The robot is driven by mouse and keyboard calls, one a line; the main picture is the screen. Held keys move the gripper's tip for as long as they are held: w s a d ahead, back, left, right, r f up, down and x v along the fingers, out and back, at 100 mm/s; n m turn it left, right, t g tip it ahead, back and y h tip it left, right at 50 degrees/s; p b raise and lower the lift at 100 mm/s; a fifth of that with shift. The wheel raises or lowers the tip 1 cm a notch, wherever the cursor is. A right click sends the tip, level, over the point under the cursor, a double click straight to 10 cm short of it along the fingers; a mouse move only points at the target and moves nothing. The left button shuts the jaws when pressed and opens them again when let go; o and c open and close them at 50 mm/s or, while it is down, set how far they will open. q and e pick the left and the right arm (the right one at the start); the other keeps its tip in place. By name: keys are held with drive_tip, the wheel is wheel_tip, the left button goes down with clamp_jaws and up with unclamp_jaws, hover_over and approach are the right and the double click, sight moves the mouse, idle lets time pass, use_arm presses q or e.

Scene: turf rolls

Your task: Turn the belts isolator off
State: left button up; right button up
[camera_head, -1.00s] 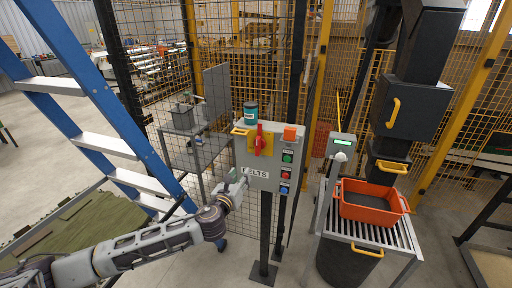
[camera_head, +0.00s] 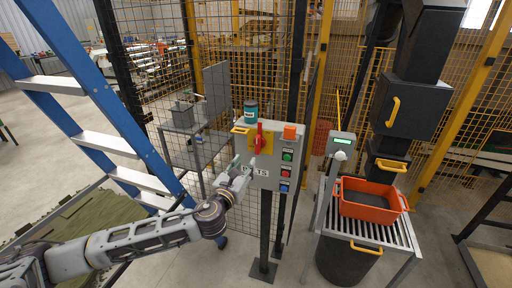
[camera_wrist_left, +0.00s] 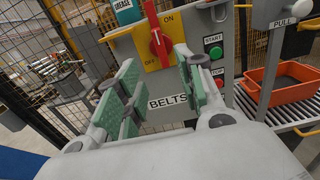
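The belts isolator has a red handle (camera_head: 258,138) on a yellow plate, on the front of a grey control box (camera_head: 264,178). In the left wrist view the red handle (camera_wrist_left: 158,40) stands nearly upright, with ON printed at upper right and OFF at lower left. The BELTS label (camera_wrist_left: 168,102) is below it. My left gripper (camera_head: 243,170) is in front of the box, below and left of the handle, partly covering the label in the head view. In the left wrist view its green-padded fingers (camera_wrist_left: 163,86) are apart and empty, with the handle beyond them. My right gripper is out of view.
Start and stop buttons (camera_head: 286,166) line the box's right side. A blue ladder (camera_head: 95,105) stands left. An orange crate (camera_head: 367,213) rests on rollers at right. Mesh fencing is behind.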

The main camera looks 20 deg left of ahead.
use_arm(q)
drive_tip(key=p, duration=0.1)
approach(257, 145)
drive_tip(key=w, duration=0.4)
drive_tip(key=shift+w+d, duration=0.1)
drive_tip(key=shift+w, duration=1.25)
drive_tip(key=shift+w+p, duration=0.35)
drive_tip(key=shift+w, duration=0.85)
drive_tip(key=shift+c, duration=0.3)
clamp_jaws()
